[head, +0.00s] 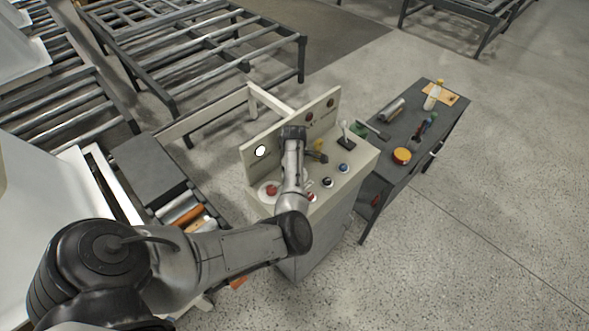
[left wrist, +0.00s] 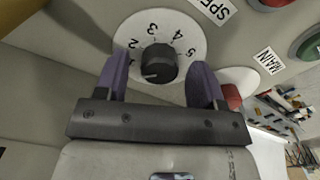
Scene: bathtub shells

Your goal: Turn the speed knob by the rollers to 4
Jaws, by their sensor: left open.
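The speed knob (left wrist: 158,64) is black and round, on a white dial (left wrist: 185,28) with black numbers running up to 5, in the left wrist view. A light mark on the knob's lower left edge is too faint to read as a setting. My left gripper (left wrist: 162,60) is open, with one purple finger on each side of the knob; I cannot tell whether they touch it. In the head view my left arm reaches over the control console (head: 347,187) and hides the knob. My right gripper is not in view.
A red button (left wrist: 231,97) sits close to the right finger, with a MAIN label (left wrist: 268,61) and a green button (left wrist: 310,44) further right. The console has an upright back panel (head: 262,151) and a lever (head: 345,133). A dark side table (head: 425,150) holds tools.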

